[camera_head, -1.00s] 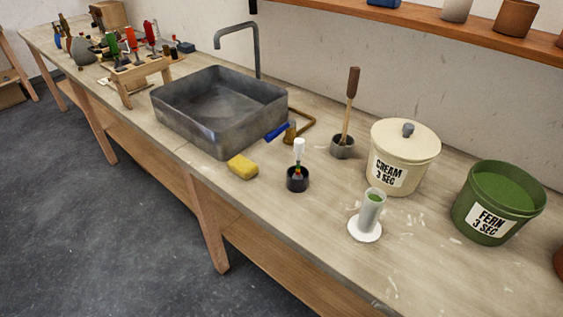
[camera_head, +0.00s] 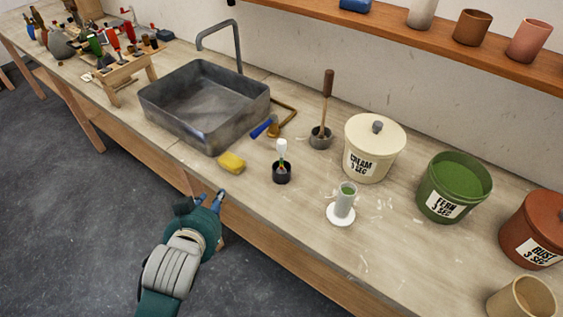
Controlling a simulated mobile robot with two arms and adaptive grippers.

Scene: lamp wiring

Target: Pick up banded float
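The banded float (camera_head: 282,152) stands upright in a small black cup (camera_head: 282,174) on the bench. Its white top shows, with coloured bands lower down; its bottom end is hidden in the cup. My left gripper (camera_head: 202,199) comes in from the bottom left, at the bench's front edge. Its two fingers are spread apart with nothing between them. It is to the left of the float and nearer to me, well apart from it. My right gripper is not in view.
A yellow sponge (camera_head: 231,162) lies between the gripper and the cup. A grey sink (camera_head: 205,128) is behind it. A white-footed cylinder (camera_head: 344,202), the cream bucket (camera_head: 371,168) and the fern bucket (camera_head: 437,205) stand to the right. The front bench area is clear.

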